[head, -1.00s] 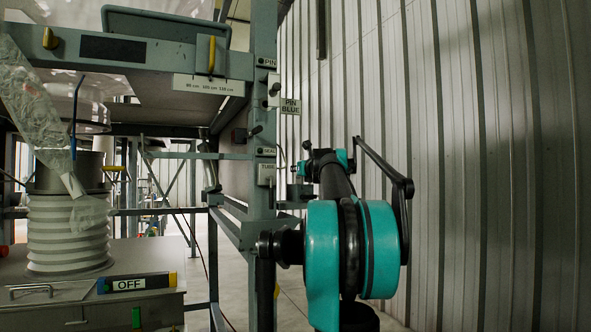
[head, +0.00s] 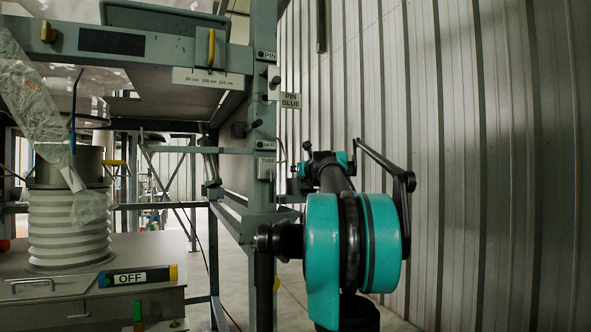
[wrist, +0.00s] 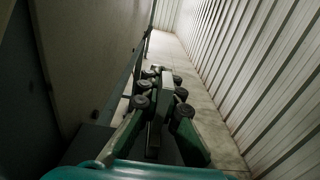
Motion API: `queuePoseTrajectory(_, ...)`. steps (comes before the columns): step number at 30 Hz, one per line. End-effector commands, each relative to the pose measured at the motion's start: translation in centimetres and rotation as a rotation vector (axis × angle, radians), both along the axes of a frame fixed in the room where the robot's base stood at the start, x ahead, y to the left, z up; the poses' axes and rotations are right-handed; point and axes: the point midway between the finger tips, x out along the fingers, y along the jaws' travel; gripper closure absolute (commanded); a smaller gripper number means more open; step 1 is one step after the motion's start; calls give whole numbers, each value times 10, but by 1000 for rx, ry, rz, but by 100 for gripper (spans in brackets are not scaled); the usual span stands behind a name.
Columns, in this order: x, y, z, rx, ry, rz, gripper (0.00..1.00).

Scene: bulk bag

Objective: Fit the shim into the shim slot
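I cannot make out the shim or the shim slot in either view. My gripper (wrist: 162,88) shows in the wrist view as dark green, jointed fingers with dark round knobs, pointing away along the gap between a dark panel and the ribbed wall. A grey-green bar shows between the fingers, and I cannot tell whether it is part of the gripper or something held. The fingertips look close together, but their spacing is unclear. In the head view my teal and black arm stands right of the frame post, and the fingers cannot be made out.
A ribbed metal wall (head: 480,150) closes the right side. At left are a white bellows (head: 68,228), a clear plastic bag (head: 32,100) and an "OFF" sign (head: 130,278). Floor shows beyond the frame.

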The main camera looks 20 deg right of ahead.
Motion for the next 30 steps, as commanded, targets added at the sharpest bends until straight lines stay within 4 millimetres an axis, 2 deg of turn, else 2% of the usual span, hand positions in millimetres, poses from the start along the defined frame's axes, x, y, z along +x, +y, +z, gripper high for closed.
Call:
queuePoseTrajectory(18,0,0,-14,0,0,0,100)
queuePoseTrajectory(19,0,0,-13,0,0,0,92)
queuePoseTrajectory(24,0,0,-13,0,0,0,71)
queuePoseTrajectory(30,0,0,-13,0,0,0,71)
